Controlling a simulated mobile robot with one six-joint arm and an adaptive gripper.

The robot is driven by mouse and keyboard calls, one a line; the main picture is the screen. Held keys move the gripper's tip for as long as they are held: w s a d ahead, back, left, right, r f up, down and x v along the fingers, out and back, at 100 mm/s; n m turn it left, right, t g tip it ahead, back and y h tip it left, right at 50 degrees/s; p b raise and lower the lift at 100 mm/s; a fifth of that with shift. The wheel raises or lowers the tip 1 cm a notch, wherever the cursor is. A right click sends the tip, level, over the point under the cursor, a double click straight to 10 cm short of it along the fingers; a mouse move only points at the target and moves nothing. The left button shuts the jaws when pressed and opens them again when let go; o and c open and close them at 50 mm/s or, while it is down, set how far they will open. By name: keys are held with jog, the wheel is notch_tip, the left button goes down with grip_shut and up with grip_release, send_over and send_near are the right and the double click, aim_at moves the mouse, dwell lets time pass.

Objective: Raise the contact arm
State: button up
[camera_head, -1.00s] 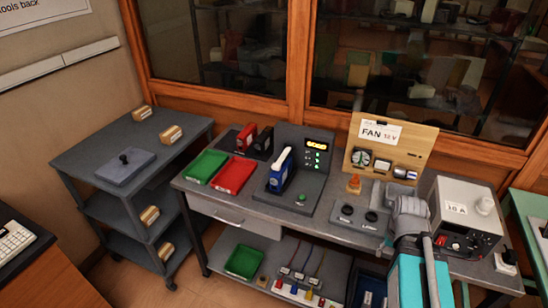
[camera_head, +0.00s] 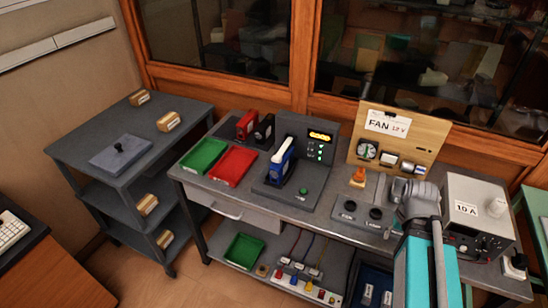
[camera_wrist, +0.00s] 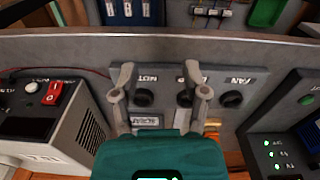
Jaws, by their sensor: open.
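A grey test stand (camera_head: 318,150) with a lit display and green lights stands upright on the middle bench. At its front a blue block (camera_head: 279,172) has a white bar (camera_head: 284,150) slanting along its top; this may be the contact arm, but I cannot be sure. The stand's lights and part of the blue block (camera_wrist: 311,132) also show at the right of the wrist view. My gripper (camera_head: 412,203) is over the bench to the right of the stand, apart from it. In the wrist view its two fingers (camera_wrist: 161,93) are spread, with nothing held between them.
A knob panel (camera_head: 361,214) lies below my gripper, beside a grey power supply (camera_head: 478,208) marked 10 A. An orange-topped part (camera_head: 358,177) and a wooden FAN board (camera_head: 400,140) stand behind. Green (camera_head: 204,156) and red (camera_head: 232,166) trays lie left of the stand.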

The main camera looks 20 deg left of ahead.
jog(key=shift+o, duration=1.4)
jog(key=shift+w+a+r, duration=0.2)
jog(key=shift+w, duration=0.05)
notch_tip(320, 180, up, 17)
jog(key=m+p, duration=0.1)
jog(key=p, duration=1.7)
send_over(276, 158)
jog(key=shift+s, duration=0.15)
jog(key=shift+f+b, duration=0.1)
jog(key=shift+b, duration=0.3)
notch_tip(276, 158, down, 14)
jog(key=b, duration=1.3)
jog(key=shift+r, duration=0.25)
